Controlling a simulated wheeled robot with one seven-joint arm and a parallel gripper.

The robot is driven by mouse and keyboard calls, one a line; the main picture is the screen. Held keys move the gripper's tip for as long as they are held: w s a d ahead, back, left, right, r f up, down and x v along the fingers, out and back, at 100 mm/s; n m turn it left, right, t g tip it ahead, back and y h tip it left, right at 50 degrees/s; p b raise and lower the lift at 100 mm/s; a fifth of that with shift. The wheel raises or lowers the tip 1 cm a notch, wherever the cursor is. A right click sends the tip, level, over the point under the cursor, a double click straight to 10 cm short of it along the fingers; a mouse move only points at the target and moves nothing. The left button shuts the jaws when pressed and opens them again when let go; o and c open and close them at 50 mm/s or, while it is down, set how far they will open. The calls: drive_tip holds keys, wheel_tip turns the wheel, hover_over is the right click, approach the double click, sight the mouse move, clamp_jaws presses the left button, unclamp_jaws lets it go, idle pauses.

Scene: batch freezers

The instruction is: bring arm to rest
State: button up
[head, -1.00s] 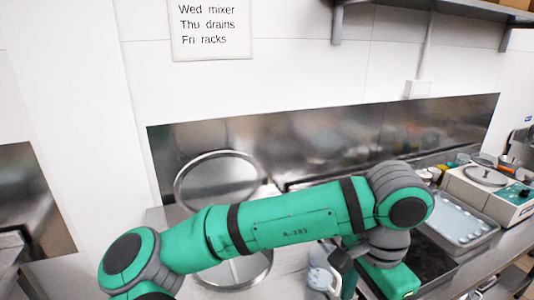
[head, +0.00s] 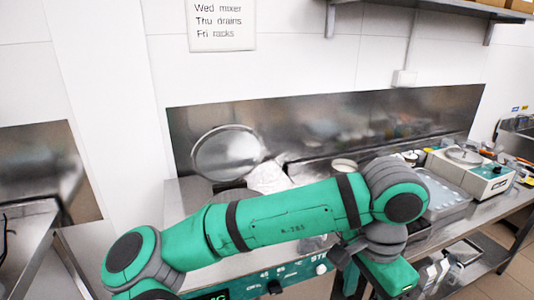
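My green and grey arm (head: 290,222) lies bent across the lower middle of the head view, with an elbow at the lower left and a wrist joint at the right. Below the wrist, a dark green part of the arm's end (head: 347,268) points down toward the bottom edge. The fingertips are not clearly seen, so I cannot tell whether my gripper is open or shut, or whether it holds anything.
Behind the arm, a machine with a teal front panel (head: 290,274) has a round, tilted metal lid (head: 228,152). A white crumpled thing (head: 268,178) lies beside the lid. A white device (head: 467,172) and a grey tray (head: 443,196) stand on the right counter.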

drive_tip(key=w+d+r+n+t+h, duration=0.1)
drive_tip(key=w+d+h, duration=0.1)
drive_tip(key=d+h, duration=0.6)
drive_tip(key=w+d+r+n+h, duration=0.1)
drive_tip(key=d+h, duration=0.6)
drive_tip(key=d, duration=0.3)
drive_tip(key=w+a+f+n+t+y, duration=0.1)
drive_tip(key=w+a+f+n+t, duration=0.6)
drive_tip(key=a+f+n+t, duration=0.4)
drive_tip(key=s+a+f+n+t+y, duration=0.6)
drive_tip(key=a+f+y, duration=0.25)
drive_tip(key=f, duration=0.35)
drive_tip(key=s+a+f+g+y, duration=0.1)
drive_tip(key=s+a+f+y, duration=0.1)
drive_tip(key=s+a+f, duration=0.3)
drive_tip(key=s+a+f+g+y, duration=0.1)
drive_tip(key=s+a+f+y, duration=0.2)
drive_tip(key=s, duration=0.4)
drive_tip(key=s+a+m, duration=0.4)
drive_tip(key=s+a, duration=0.4)
drive_tip(key=s, duration=0.6)
drive_tip(key=shift+s+a+r+m+g+y, duration=0.2)
drive_tip(key=shift+r+m+g+y, duration=0.1)
drive_tip(key=shift+y, duration=0.15)
